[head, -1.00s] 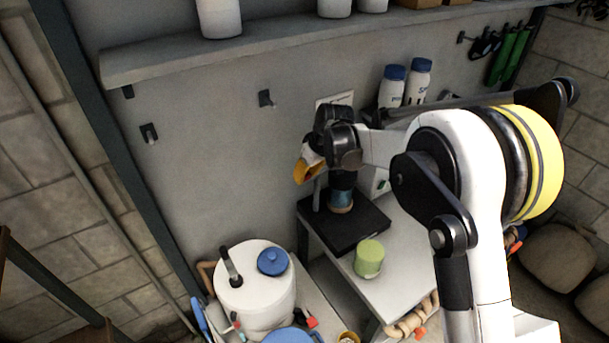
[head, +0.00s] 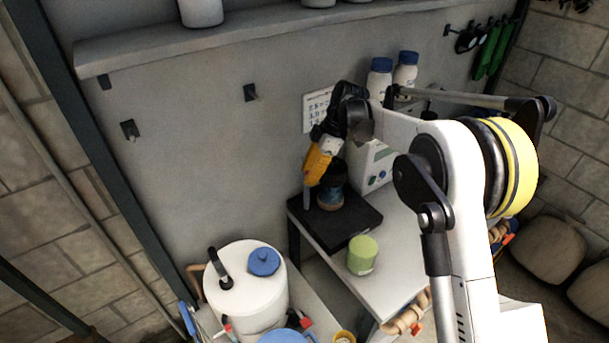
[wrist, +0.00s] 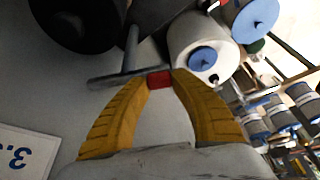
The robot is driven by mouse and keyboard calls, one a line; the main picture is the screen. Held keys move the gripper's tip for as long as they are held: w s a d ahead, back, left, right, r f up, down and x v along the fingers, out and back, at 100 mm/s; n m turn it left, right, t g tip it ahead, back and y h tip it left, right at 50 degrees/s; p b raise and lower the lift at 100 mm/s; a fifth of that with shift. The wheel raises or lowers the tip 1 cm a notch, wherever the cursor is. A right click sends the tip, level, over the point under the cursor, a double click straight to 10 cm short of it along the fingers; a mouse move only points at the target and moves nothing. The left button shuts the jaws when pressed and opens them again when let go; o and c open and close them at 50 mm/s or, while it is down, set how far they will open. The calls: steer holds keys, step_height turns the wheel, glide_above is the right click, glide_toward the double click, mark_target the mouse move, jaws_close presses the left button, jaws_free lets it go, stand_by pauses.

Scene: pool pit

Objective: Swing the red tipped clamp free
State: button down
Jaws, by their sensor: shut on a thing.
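The clamp shows in the wrist view as a grey bar (wrist: 115,79) with a red tip (wrist: 159,80), joined to a grey post. My gripper (wrist: 160,78) has its yellow fingers shut on the red tip. In the head view my gripper (head: 316,168) points downward, in front of the wall and above the black base plate (head: 352,222). The red tip is hidden in the head view.
A green cylinder (head: 362,255) stands on the white table in front of the plate. A white tank (head: 245,290) with a blue cap is at the lower left. White bottles (head: 380,78) and a white box (head: 374,165) stand behind. A shelf runs above.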

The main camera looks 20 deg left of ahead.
steer(key=shift+w+d+n+g+h, duration=0.2)
steer(key=shift+d+n+g, duration=0.15)
steer(key=shift+n, duration=0.5)
steer(key=shift+w+d+n+g+h, duration=0.15)
steer(key=shift+d+n+g, duration=0.15)
steer(key=shift+n, duration=0.55)
steer(key=c, duration=1.1)
jaws_free()
steer(key=shift+o, duration=0.2)
steer(key=v, duration=1.2)
steer(key=shift+s, duration=0.1)
